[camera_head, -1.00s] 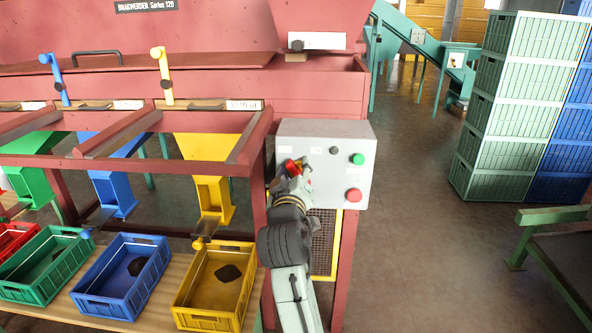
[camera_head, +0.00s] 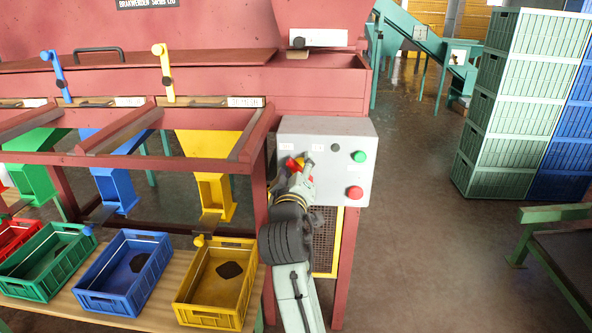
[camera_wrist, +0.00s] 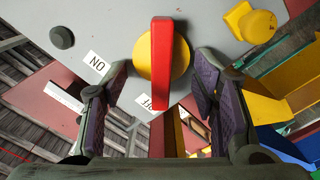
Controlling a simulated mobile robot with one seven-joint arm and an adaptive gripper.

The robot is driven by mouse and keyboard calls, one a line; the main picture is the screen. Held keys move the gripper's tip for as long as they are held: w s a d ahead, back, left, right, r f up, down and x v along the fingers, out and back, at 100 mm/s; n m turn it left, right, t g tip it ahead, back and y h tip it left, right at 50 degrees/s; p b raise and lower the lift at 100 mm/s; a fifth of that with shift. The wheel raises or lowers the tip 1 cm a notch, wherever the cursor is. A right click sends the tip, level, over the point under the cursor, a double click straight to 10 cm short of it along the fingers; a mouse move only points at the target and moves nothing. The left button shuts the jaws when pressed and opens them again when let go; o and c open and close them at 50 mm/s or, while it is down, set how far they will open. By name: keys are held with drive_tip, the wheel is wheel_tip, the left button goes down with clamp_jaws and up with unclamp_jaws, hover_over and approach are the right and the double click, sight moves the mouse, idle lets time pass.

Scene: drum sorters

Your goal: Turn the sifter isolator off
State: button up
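The grey control box (camera_head: 345,145) stands on a red post right of the sorter. Its sifter isolator, a red bar handle (camera_wrist: 162,62) on a yellow disc (camera_wrist: 182,58), fills the middle of the wrist view. An ON label (camera_wrist: 96,65) lies left of it and an OFF label (camera_wrist: 146,102) is at the bar's lower end, partly covered. My gripper (camera_wrist: 162,80) is open, one finger on each side of the bar, with visible gaps. In the head view my gripper (camera_head: 302,176) largely hides the isolator.
A green button (camera_head: 359,157) and a red button (camera_head: 354,192) sit on the box's right side. Yellow (camera_head: 215,298), blue (camera_head: 122,283) and green (camera_head: 48,262) crates stand on the bench at left. Stacked crates (camera_head: 510,110) stand at right; floor between is clear.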

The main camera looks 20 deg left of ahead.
drive_tip(key=shift+o, duration=0.5)
drive_tip(key=shift+s, duration=0.2)
drive_tip(key=v, duration=0.7)
drive_tip(key=shift+s, duration=0.1)
